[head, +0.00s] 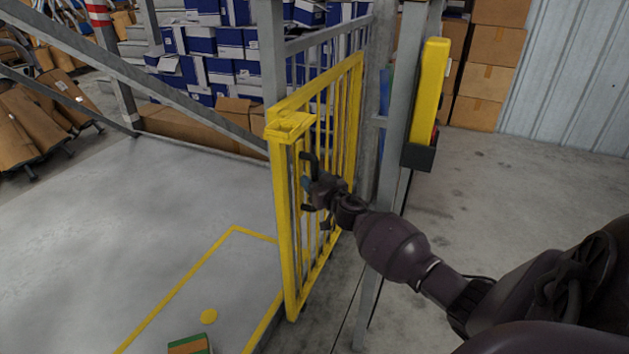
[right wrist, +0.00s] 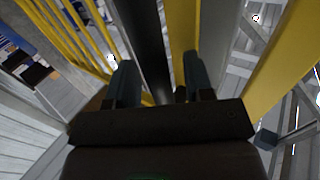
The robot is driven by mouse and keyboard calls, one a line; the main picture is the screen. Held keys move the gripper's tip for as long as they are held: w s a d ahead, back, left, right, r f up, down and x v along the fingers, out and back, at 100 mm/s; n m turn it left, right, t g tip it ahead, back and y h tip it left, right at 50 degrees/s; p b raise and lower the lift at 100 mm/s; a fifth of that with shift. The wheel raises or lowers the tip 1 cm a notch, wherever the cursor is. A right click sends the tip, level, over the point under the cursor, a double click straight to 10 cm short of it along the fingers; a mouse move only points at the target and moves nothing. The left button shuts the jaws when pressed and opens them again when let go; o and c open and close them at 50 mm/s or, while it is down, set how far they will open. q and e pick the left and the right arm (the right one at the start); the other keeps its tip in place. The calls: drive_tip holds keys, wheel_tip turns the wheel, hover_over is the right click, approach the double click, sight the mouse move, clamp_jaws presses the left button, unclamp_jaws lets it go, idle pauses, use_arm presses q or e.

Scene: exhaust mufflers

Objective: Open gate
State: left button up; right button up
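The yellow barred gate (head: 284,230) stands in the middle of the head view, its near end post toward me and its far end by the grey posts. My right gripper (head: 308,182) is at the gate's right side, close to its bars. In the right wrist view its two fingers (right wrist: 161,82) are spread apart. A yellow bar (right wrist: 183,28) and a dark grey bar show in line with the gap between them; I cannot tell whether the fingers touch either. Yellow bars also show on both sides there. My left gripper is out of view.
A grey post with a yellow box (head: 429,90) stands right of the gate. A grey diagonal rail (head: 130,68) crosses the upper left. Blue-and-white boxes (head: 225,50) and brown cartons (head: 488,70) are stacked behind. The floor left of the gate, marked with yellow lines, is largely clear.

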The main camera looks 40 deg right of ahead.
drive_tip(key=s+a+p, duration=0.2)
drive_tip(key=s, duration=0.8)
drive_tip(key=shift+s, duration=0.35)
idle(0.4)
